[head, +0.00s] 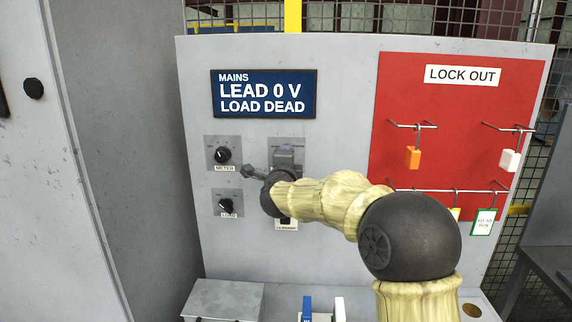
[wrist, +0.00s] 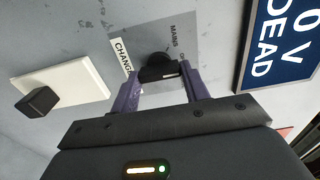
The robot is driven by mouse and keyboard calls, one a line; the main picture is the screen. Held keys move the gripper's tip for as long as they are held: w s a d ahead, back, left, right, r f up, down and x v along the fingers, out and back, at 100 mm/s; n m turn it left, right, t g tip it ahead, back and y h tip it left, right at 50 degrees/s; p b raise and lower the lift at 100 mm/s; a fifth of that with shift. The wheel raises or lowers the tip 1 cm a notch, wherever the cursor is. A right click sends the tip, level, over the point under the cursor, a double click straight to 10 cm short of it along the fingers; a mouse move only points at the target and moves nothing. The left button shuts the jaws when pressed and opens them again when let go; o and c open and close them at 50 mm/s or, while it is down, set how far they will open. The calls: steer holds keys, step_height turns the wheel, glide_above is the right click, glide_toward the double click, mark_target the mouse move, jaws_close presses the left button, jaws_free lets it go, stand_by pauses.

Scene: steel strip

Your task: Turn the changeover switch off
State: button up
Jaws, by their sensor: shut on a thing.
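The changeover switch has a grey plate (wrist: 205,40) on the upright panel, with MAINS printed on it and a cut-off CHANG label (wrist: 121,55) beside it. Its black handle (wrist: 158,60) lies between the two purple fingers of my gripper (wrist: 160,75), which is shut on it. The plate's other markings are partly covered, so I cannot tell which mark the handle points to. In the head view my gripper (head: 285,160) is at the panel under the display, and my arm hides most of the switch.
The blue display (head: 263,94) reads MAINS LEAD 0 V LOAD DEAD. METER (head: 223,155) and LOAD (head: 226,205) knobs sit to the left. A red LOCK OUT board (head: 460,110) with hanging locks is at the right. A white plate with a black square knob (wrist: 37,102) is near the switch.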

steer(key=shift+f, duration=0.1)
steer(key=o, duration=1)
steer(key=s+b, duration=0.1)
steer(key=s, duration=0.4)
steer(key=s+a+b, duration=0.1)
steer(key=s+b, duration=0.1)
steer(key=s, duration=0.4)
steer(key=s+b, duration=0.2)
steer(key=s, duration=0.4)
steer(key=shift+s+a, duration=0.2)
